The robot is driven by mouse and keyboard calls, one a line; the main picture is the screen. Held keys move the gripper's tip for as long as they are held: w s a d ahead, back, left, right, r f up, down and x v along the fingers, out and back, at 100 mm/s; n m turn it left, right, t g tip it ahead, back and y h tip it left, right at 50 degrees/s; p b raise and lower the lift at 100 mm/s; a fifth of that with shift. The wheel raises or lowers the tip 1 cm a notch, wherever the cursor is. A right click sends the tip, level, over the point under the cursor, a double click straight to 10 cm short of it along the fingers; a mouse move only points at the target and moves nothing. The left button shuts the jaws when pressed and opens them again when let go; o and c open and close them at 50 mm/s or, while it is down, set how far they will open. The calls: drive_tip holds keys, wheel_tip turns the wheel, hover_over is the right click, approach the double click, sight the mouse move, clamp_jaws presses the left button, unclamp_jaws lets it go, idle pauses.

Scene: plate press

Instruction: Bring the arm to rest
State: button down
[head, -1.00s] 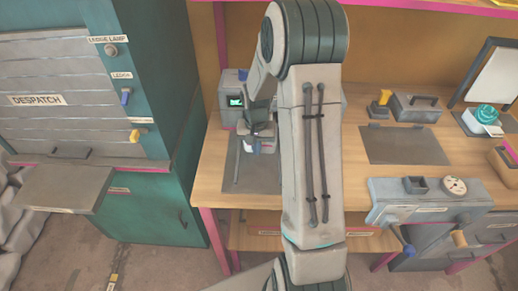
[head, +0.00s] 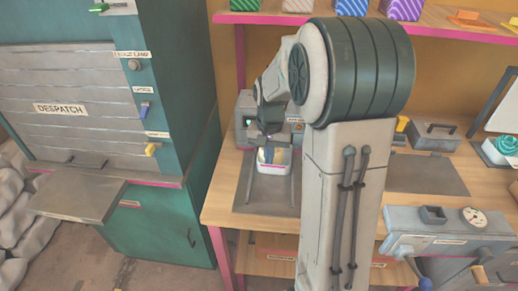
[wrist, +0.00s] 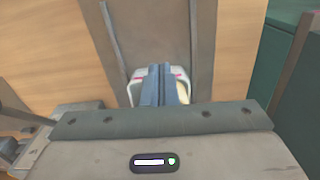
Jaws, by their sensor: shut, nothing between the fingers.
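My gripper (head: 267,156) is at the far end of my arm, over the bench on the left side. In the wrist view its two blue-grey fingers (wrist: 161,70) are together with nothing between them. A small white container (head: 273,169) with a pink stripe is just beyond the fingertips. It also shows behind the fingers in the wrist view (wrist: 136,90). The fingers cover its middle, and I cannot tell whether they touch it. My arm is bent at the elbow, which stands high in the middle of the head view.
The container is on a grey mat (head: 252,194) with thin rails, in front of a grey device (head: 245,105). A teal despatch cabinet (head: 160,215) with a protruding shelf (head: 75,197) stands left. A grey console (head: 440,243) is front right. A pink-edged shelf (head: 440,30) runs above.

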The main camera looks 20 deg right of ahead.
drive_tip(key=s+a+r+n+t, duration=0.1)
drive_tip(key=s+a+r+n, duration=0.1)
drive_tip(key=s, duration=0.7)
drive_tip(key=s+a+r+n+t, duration=0.2)
drive_tip(key=s+a+r, duration=0.3)
drive_tip(key=s, duration=0.5)
drive_tip(key=shift+r+n, duration=0.45)
drive_tip(key=shift+n, duration=0.35)
drive_tip(key=shift+w+d, duration=0.1)
